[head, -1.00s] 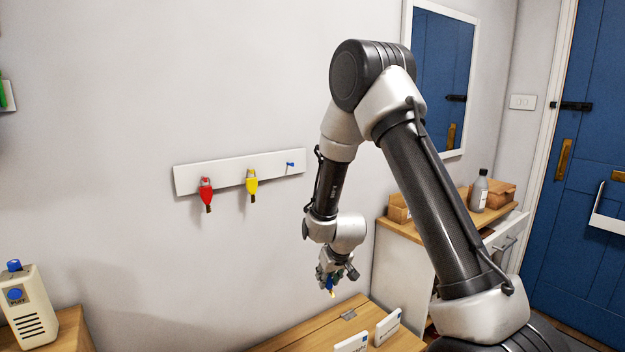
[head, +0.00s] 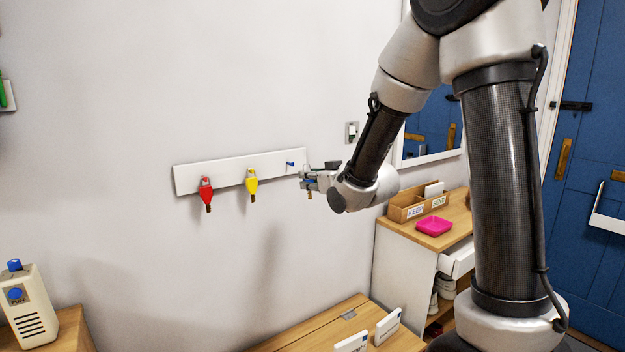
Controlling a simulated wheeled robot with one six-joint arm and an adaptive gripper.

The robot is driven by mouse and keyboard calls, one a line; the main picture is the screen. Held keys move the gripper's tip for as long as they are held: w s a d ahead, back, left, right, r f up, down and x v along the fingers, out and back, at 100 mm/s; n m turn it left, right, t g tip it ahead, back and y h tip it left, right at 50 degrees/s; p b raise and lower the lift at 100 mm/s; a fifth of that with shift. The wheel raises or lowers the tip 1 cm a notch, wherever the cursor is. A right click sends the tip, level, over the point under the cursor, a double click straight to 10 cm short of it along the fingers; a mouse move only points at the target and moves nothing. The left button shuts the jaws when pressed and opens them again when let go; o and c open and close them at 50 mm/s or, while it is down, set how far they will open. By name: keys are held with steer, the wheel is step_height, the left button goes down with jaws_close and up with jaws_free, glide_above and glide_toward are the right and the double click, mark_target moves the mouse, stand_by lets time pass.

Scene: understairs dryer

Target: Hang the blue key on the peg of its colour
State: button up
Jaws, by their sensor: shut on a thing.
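A white peg board (head: 222,175) is fixed to the wall. A red key (head: 206,193) hangs at its left and a yellow key (head: 252,182) hangs at its middle. The blue peg (head: 290,164) near its right end is bare. My gripper (head: 304,180) is raised just right of and slightly below the blue peg, pointing left. It is shut on the blue key (head: 309,183), which shows only as a small bit of blue with a brassy part below it. The fingers hide most of the key. The key looks apart from the peg, but the depth between them is hard to tell.
A wooden bench (head: 345,318) with white signs stands below. At the right, a cabinet holds a pink tray (head: 433,226) and a wooden KEEP/SEND box (head: 408,208). A switch (head: 352,132) and a mirror are behind my arm. The wall below the board is clear.

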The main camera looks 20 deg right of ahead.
steer(key=shift+r+x, duration=0.2)
steer(key=shift+x, duration=1.95)
steer(key=shift+r+x, duration=0.2)
steer(key=shift+x, duration=1.95)
steer(key=shift+w, duration=0.1)
steer(key=o, duration=1)
